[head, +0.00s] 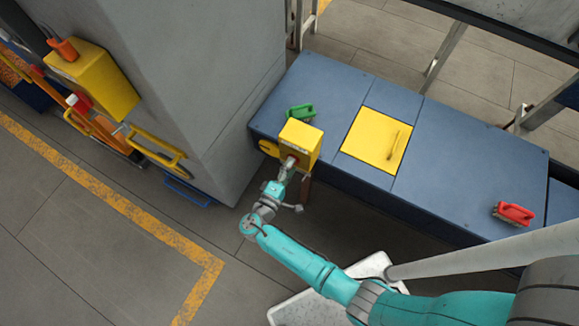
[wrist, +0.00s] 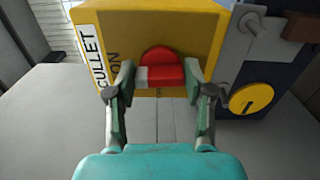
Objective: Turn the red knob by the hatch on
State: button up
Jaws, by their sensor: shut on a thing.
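The red knob (wrist: 163,58) is on the face of a yellow box (head: 301,141) beside the yellow hatch (head: 371,137). In the wrist view, the knob has a rounded red top and a white patch at its lower left. The box (wrist: 205,40) carries a "CULLET" label and the letters "ON" left of the knob. My gripper (wrist: 161,74) has a finger on each side of the knob and is shut on it. In the head view, my gripper (head: 287,169) reaches the box's near face and mostly hides the knob.
The hatch lies in a long blue bench top (head: 455,170). A green-handled brush (head: 301,111) lies behind the box, and a red-handled brush (head: 514,213) lies at the right end. A yellow disc (wrist: 251,98) is beside the box. A grey pillar (head: 215,75) stands left.

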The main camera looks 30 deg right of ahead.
jog(key=shift+m, duration=0.5)
jog(key=o, duration=1.2)
jog(key=shift+c, duration=0.2)
jog(key=v, duration=1.2)
